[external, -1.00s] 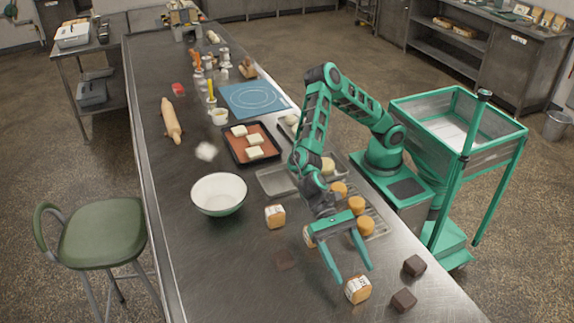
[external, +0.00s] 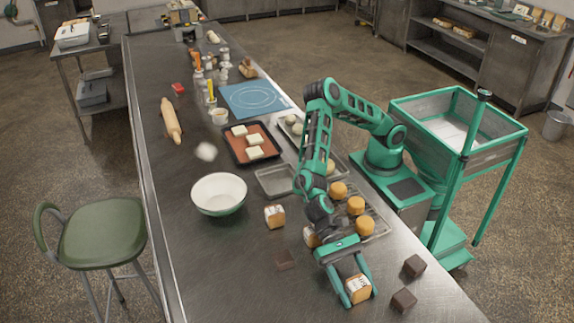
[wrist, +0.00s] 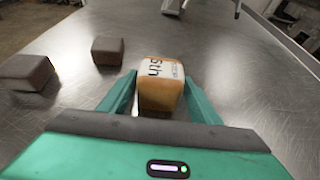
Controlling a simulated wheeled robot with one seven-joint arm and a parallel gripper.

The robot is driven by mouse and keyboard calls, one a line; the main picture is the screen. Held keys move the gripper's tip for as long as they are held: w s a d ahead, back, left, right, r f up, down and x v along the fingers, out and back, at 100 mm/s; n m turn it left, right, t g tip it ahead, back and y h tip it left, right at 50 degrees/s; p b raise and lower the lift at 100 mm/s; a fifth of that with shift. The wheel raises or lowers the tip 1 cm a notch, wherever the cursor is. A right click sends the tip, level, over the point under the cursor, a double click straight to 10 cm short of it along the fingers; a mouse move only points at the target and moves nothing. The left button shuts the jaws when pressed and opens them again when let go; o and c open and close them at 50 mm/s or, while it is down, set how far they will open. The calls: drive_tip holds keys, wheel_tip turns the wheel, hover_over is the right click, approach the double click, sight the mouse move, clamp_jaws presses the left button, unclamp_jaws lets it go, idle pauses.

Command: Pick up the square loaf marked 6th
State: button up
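The square loaf (external: 359,291) has an orange-brown crust and a pale printed face. In the wrist view my gripper (wrist: 160,100) is open, and narrow gaps show between the fingers and the loaf.
Dark brown blocks (external: 414,266) (external: 404,300) stand to the right of my gripper. Another marked loaf (external: 275,216) stands near the white bowl (external: 219,194). One more loaf (external: 309,238) is partly hidden behind my arm. Round orange-brown pieces (external: 355,206) sit on a rack.

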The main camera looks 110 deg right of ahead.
drive_tip(key=c, duration=0.8)
drive_tip(key=shift+o, duration=0.2)
drive_tip(key=shift+r, duration=0.15)
